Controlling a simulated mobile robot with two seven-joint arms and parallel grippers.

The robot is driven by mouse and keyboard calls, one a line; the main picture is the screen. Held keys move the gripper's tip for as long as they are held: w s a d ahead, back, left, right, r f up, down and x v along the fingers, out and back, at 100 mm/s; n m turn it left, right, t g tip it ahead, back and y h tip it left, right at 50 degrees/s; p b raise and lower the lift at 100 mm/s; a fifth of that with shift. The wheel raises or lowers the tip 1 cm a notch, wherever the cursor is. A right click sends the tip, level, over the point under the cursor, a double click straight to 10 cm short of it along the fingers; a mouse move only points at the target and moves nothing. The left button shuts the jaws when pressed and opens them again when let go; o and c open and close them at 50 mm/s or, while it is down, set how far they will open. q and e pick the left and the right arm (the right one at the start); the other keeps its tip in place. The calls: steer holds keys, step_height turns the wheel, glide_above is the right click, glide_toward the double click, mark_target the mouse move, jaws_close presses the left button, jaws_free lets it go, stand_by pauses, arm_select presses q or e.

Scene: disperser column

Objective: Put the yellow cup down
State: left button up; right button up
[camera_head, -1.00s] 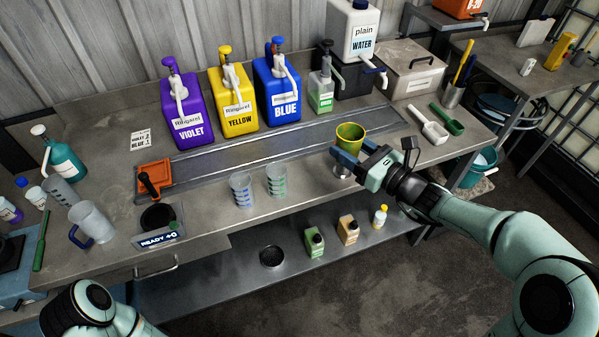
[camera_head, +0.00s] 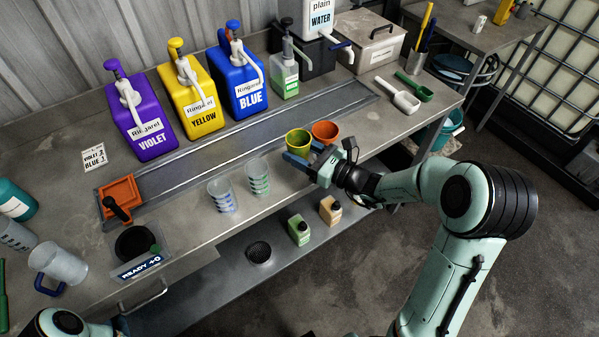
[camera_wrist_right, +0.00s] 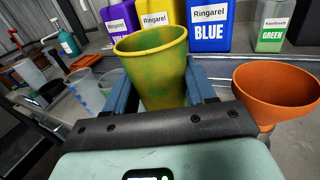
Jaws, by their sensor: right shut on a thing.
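The yellow cup (camera_head: 298,141), with greenish patches, is upright between the blue fingers of my right gripper (camera_head: 304,156). In the right wrist view the cup (camera_wrist_right: 158,68) sits between both fingers, its open rim facing up. The right gripper is shut on it near the front edge of the bench (camera_head: 190,245). Its base is hidden by the gripper, so I cannot tell whether it touches the bench. My left gripper is out of view; only part of that arm shows at the bottom left.
An orange funnel-like vessel (camera_head: 326,131) stands close right of the cup and also shows in the wrist view (camera_wrist_right: 277,95). Two clear graduated cups (camera_head: 222,195) stand to the left. Violet, yellow and blue dispensers (camera_head: 248,82) line the back behind a metal strip (camera_head: 250,140).

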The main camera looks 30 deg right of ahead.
mark_target(300, 181)
step_height(300, 181, down, 8)
steer(key=shift+f+b, duration=0.15)
steer(key=shift+b, duration=0.2)
steer(key=shift+f, duration=0.2)
steer(key=o, duration=1)
steer(key=shift+r, duration=0.1)
